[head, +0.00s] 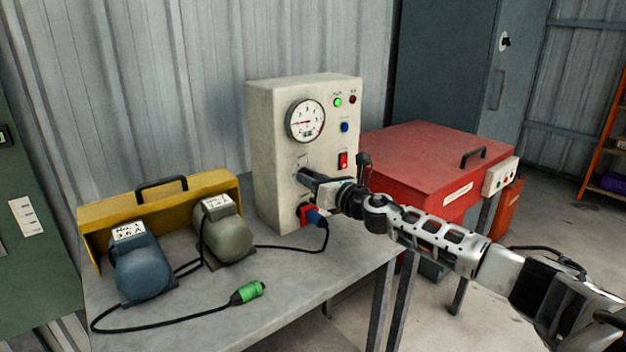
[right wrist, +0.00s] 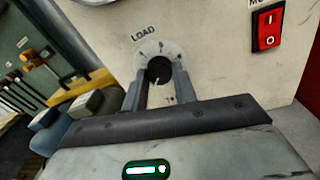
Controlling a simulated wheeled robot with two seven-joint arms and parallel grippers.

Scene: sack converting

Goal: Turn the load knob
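The load knob (right wrist: 159,70) is a small round black knob on a pale dial plate marked LOAD (right wrist: 143,34). It sits on the front of the cream test box (head: 267,150). My right gripper (head: 305,175) reaches the box front from the right. In the right wrist view my right gripper (right wrist: 160,74) has one finger on each side of the knob, close against it, and looks shut on it. In the head view the gripper hides the knob. My left gripper is not in view.
The box carries a gauge (head: 306,121) and a red switch (head: 343,160). Below is a red socket with a blue plug (head: 316,216). A blue motor (head: 140,265), a grey motor (head: 225,238) and a green connector (head: 248,291) lie on the grey bench (head: 290,300). A red cabinet (head: 425,150) stands right.

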